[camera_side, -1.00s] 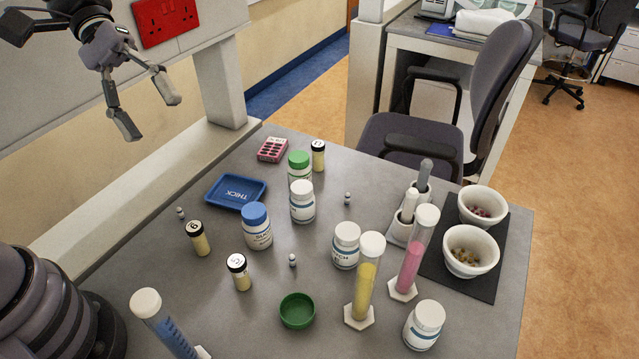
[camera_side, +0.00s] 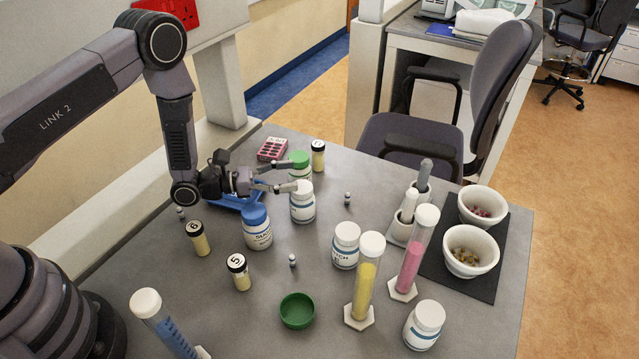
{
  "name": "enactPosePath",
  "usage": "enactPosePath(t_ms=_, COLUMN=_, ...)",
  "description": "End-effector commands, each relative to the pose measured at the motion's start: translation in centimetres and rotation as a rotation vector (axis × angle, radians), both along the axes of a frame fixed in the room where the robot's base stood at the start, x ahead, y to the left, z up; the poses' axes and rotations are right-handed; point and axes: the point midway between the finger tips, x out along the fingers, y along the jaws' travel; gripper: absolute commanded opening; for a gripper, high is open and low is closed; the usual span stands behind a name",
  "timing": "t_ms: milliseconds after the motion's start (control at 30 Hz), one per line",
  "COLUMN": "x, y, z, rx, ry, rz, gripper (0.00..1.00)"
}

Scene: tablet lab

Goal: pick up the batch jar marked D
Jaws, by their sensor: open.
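Three small jars with yellowish bodies and black-rimmed, white-topped caps stand upright on the grey bench. One jar (camera_side: 318,158) is at the back, its cap mark too small to read surely. Another jar (camera_side: 200,240) at the left has a mark like 6, and a third jar (camera_side: 239,273) at the front has one like 5. I cannot read a clear D on any cap. My gripper (camera_side: 292,176) is open and empty, its fingers pointing right, by the green-capped bottle (camera_side: 300,160) and the white-capped bottle (camera_side: 302,207). The back jar is beyond the fingertips, to the right.
A blue-capped bottle (camera_side: 257,230) and a blue tray (camera_side: 228,198) are close to my gripper. A pink rack (camera_side: 272,149) is behind. White bottles, tall tubes, a green dish (camera_side: 297,310) and mortars on a black mat (camera_side: 492,273) occupy the front and right.

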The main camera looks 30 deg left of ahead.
Motion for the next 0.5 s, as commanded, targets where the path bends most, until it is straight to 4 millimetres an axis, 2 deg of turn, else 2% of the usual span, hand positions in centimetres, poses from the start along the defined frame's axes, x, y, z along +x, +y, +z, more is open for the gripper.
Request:
enactPosePath(t_ms=100, x=0.0, y=0.0, z=-2.0, rx=0.0, ry=0.003, rz=-0.001, gripper=0.59)
enactPosePath(t_ms=367, x=0.0, y=0.0, z=-4.2, rx=0.0, ry=0.001, rz=-0.002, gripper=0.59)
enactPosePath(t_ms=500, x=1.4, y=-2.0, z=-4.2, rx=0.0, ry=-0.005, rz=-0.008, gripper=0.59)
